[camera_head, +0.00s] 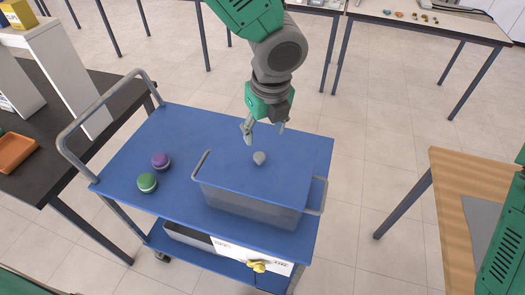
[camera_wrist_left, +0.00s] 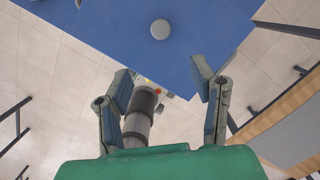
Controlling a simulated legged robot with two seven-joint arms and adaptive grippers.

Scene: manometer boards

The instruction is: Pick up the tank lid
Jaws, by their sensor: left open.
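The tank (camera_head: 250,208) is a grey see-through box on the blue cart. Its blue lid (camera_head: 225,172) lies flat on top, with a small grey knob (camera_head: 259,158) in the middle. My left gripper (camera_head: 264,129) is open and empty, fingers pointing down, apart from the knob and just above it in the head picture. In the left wrist view the knob (camera_wrist_left: 160,28) shows as a round grey disc on the blue lid (camera_wrist_left: 120,25), beyond the open fingers of my left gripper (camera_wrist_left: 163,82). My right gripper is out of view.
A purple round piece (camera_head: 161,160) and a green one (camera_head: 147,183) sit on the cart (camera_head: 185,125), left of the tank. The cart has a grey handle (camera_head: 68,150) at left. A dark table stands at left, a wooden table (camera_head: 455,190) at right.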

